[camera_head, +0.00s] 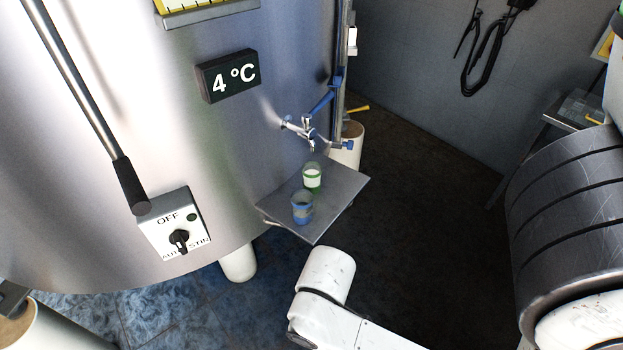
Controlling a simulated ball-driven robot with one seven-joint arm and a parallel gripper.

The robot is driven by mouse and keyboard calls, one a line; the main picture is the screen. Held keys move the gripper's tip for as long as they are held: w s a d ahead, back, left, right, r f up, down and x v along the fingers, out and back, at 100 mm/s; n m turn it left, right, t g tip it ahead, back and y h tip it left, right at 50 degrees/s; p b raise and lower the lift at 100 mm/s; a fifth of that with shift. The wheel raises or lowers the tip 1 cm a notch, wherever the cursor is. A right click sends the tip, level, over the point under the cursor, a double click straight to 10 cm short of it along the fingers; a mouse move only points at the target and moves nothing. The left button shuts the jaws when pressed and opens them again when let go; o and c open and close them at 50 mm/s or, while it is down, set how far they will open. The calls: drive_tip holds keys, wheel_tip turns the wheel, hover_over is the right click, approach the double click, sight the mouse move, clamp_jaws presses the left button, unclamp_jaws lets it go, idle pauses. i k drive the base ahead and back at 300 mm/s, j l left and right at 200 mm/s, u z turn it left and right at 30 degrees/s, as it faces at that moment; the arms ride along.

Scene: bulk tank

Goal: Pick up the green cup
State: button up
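The green cup (312,180) stands upright on a small metal shelf (343,187) fixed to the side of the tank, below a tap (305,127). White shows inside its rim. A blue cup (302,210) stands just in front of it on the same shelf, close to it and partly overlapping its lower edge in the picture. My white arm shows at the bottom, in front of and below the shelf. My gripper is not visible, so its fingers cannot be seen.
The large steel tank (130,80) fills the left, with a "4 °C" display (228,76), a switch panel (174,225) and a long handle (130,185). Blue pipework (322,103) rises beside the tap. Dark floor (430,220) lies open right of the shelf.

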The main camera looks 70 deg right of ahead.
sight(312, 171)
drive_tip(key=l+z, duration=0.1)
drive_tip(key=z, duration=0.25)
drive_tip(key=i+z, duration=0.15)
drive_tip(key=z, duration=0.2)
drive_tip(key=i+l+z, duration=0.1)
drive_tip(key=z, duration=0.25)
